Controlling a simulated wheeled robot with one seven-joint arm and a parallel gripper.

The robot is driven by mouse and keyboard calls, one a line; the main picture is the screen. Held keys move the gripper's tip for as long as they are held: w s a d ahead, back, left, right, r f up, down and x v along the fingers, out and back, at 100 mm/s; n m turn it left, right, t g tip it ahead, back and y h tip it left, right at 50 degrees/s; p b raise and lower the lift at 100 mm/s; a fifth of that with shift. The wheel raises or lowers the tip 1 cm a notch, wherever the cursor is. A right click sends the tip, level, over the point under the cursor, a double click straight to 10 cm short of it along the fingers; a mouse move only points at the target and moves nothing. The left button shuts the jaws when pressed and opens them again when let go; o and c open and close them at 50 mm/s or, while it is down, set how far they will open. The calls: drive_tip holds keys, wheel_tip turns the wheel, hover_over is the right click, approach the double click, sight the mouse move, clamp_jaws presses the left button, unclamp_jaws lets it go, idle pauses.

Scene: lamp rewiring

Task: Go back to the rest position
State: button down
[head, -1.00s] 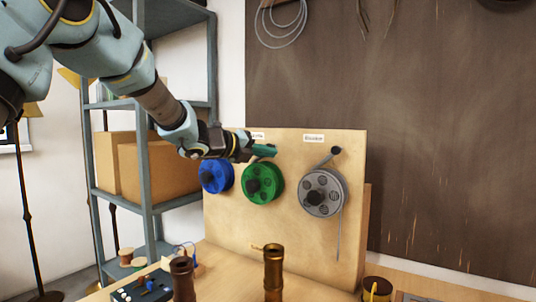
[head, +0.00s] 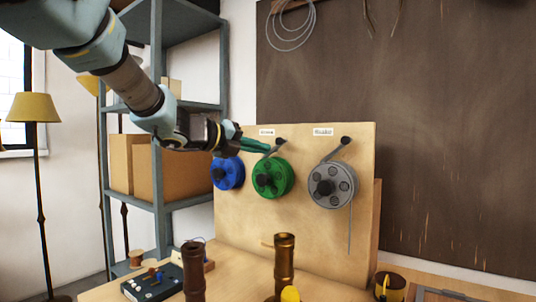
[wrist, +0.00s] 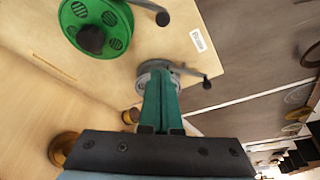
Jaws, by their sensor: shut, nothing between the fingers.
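My gripper (head: 256,146) is in front of the upper left part of the spool board (head: 300,240) in the head view, near the green spool (head: 272,178). Its green fingers are together with nothing between them, and they also show in the wrist view (wrist: 161,100). In the wrist view the green spool (wrist: 97,25) is at upper left. The grey spool (wrist: 157,68) is partly hidden behind the fingertips there. The blue spool (head: 227,173) is just below the gripper in the head view, its top partly hidden.
Two brown posts (head: 284,262) stand on the bench. A black box with knobs (head: 152,284) is at its left. A grey shelf (head: 158,120) with cardboard boxes stands behind my arm. A floor lamp (head: 34,108) is at far left.

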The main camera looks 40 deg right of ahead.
idle(0.5)
drive_tip(key=w+a+f+n+t+y, duration=0.2)
drive_tip(key=w+a+f+n+t, duration=0.2)
drive_tip(key=w+a+n, duration=0.35)
drive_tip(key=w+a+f+n+t+y, duration=0.2)
drive_tip(key=w+a+f+n+t, duration=0.25)
drive_tip(key=w+a+n, duration=0.3)
drive_tip(key=w+a+f+n+y, duration=0.1)
drive_tip(key=a+f+n+y, duration=0.2)
drive_tip(key=a+f+n, duration=0.35)
drive_tip(key=w+a+f+n+y, duration=0.1)
drive_tip(key=a+f+n+y, duration=0.25)
drive_tip(key=a, duration=0.55)
drive_tip(key=s+a+f+n+g+y, duration=0.1)
drive_tip(key=s+a+f+n+y, duration=0.15)
drive_tip(key=a, duration=0.25)
drive_tip(key=s+a+f+n+y, duration=0.1)
drive_tip(key=a+f+n, duration=0.2)
drive_tip(key=a+n, duration=0.1)
drive_tip(key=s+a+f+n+g, duration=0.3)
drive_tip(key=s+a+f+n, duration=0.1)
drive_tip(key=s, duration=0.3)
drive_tip(key=s+a+f+n+g+y, duration=0.1)
drive_tip(key=s+a+f+n+g, duration=0.2)
drive_tip(key=s+a+n, duration=0.3)
drive_tip(key=shift+s+a+f+n, duration=0.4)
drive_tip(key=shift+s+f+n, duration=0.2)
drive_tip(key=shift+s, duration=0.5)
